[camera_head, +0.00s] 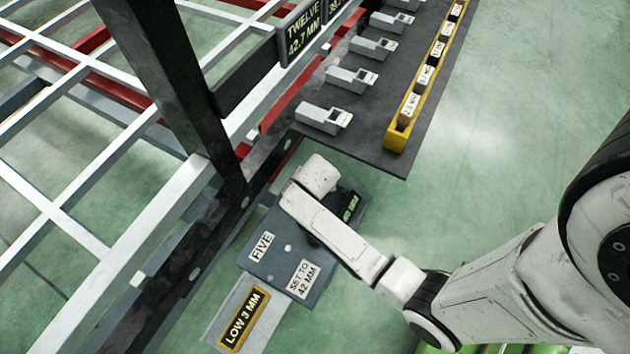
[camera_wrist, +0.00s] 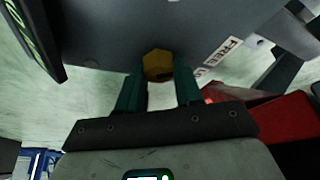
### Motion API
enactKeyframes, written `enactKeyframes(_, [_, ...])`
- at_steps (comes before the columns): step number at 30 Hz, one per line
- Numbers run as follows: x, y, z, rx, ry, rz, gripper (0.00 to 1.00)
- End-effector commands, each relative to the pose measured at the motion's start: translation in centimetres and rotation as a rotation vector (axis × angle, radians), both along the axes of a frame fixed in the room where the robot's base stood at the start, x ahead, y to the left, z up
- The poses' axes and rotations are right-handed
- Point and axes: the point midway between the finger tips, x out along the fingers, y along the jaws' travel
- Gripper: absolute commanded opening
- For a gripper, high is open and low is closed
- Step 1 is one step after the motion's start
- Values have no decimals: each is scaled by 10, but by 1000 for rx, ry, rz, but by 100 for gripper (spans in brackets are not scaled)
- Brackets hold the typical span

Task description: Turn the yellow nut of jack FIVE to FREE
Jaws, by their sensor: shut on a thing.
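The yellow nut (camera_wrist: 158,65) shows in the wrist view under the edge of a dark grey plate. My gripper (camera_wrist: 160,88) has its two green fingers on either side of the nut, shut on it. A white FREE label (camera_wrist: 222,50) is on the plate to the right of the nut. In the head view the jack plate (camera_head: 278,235) carries a FIVE label (camera_head: 261,247) and a SET TO 42 MM label (camera_head: 303,279). My arm hides the nut and fingers there. A green-lettered readout (camera_head: 350,207) is partly covered by the arm.
A LOW 3 MM sign (camera_head: 243,319) lies beside the jack plate. A dark mat (camera_head: 395,110) with several grey clamps and a yellow rack (camera_head: 396,137) lies beyond. The white and black chassis frame (camera_head: 150,225) stands at left; open green floor (camera_head: 500,120) is at right.

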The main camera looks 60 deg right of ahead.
Motion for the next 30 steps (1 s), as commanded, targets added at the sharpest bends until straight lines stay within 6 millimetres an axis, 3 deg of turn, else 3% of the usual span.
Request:
enactKeyframes(1, [-1,0,7,2,2,41,5])
enactKeyframes(9, [-1,-1,3,0,0,217,5])
enactKeyframes(20, [-1,-1,0,-1,-1,238,5])
enactKeyframes(21, [-1,-1,0,-1,-1,238,37])
enactKeyframes(28, [-1,-1,0,-1,-1,237,59])
enactKeyframes(30, [-1,-1,0,-1,-1,237,61])
